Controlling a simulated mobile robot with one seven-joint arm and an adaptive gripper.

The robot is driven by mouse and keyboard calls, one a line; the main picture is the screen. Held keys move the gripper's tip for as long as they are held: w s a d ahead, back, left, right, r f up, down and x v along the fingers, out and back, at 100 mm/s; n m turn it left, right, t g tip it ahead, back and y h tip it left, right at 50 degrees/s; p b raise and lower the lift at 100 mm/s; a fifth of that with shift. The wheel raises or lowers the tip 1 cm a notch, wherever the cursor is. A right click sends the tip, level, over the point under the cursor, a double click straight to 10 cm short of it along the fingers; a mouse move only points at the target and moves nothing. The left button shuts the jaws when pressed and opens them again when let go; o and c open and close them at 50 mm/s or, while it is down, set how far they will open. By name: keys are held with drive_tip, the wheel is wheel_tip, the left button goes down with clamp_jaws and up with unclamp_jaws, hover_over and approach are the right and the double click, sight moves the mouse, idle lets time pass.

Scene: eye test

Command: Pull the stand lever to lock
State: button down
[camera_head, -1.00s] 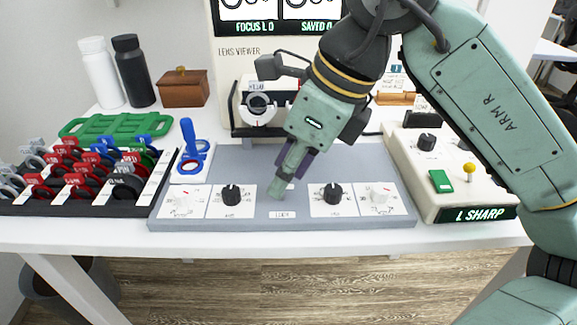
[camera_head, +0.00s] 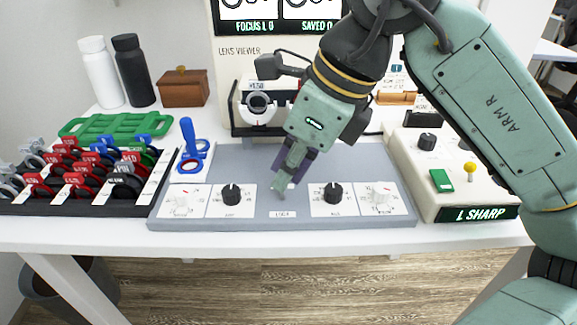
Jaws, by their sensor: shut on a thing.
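The grey stand base (camera_head: 268,218) lies on the white table with dials on both sides of its front. A small white label (camera_head: 282,214), which seems to read LOCK, is at its front middle. My gripper (camera_head: 279,188) points down just behind this label, between the two black knobs. Its green fingertips are close together and shut on the stand lever. The fingers hide the lever, so I cannot tell its tilt.
Black knobs (camera_head: 232,194) (camera_head: 333,193) stand left and right of my gripper. The lens viewer (camera_head: 258,108) is behind. A box reading L SHARP (camera_head: 480,213) is at the right. A blue-handled holder (camera_head: 190,150) and a lens tray (camera_head: 90,207) are at the left.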

sight(290, 217)
drive_tip(key=shift+f, duration=0.15)
drive_tip(key=t+b, duration=0.1)
drive_tip(key=b, duration=0.1)
drive_tip(key=s+t+b, duration=0.1)
drive_tip(key=t+b, duration=0.1)
drive_tip(key=s+n+t+b, duration=0.1)
drive_tip(key=t+b, duration=0.1)
drive_tip(key=b, duration=0.1)
drive_tip(key=shift+s+f, duration=0.15)
drive_tip(key=shift+f, duration=0.15)
drive_tip(key=t+b, duration=0.1)
drive_tip(key=b, duration=0.1)
drive_tip(key=s+t+b, duration=0.1)
drive_tip(key=t+b, duration=0.1)
drive_tip(key=shift+s+f+n+y, duration=0.15)
drive_tip(key=shift+n+y, duration=0.15)
drive_tip(key=shift+s+t+b, duration=0.1)
drive_tip(key=shift+t+b, duration=0.25)
drive_tip(key=shift+t, duration=0.15)
drive_tip(key=c, duration=1.6)
unclamp_jaws()
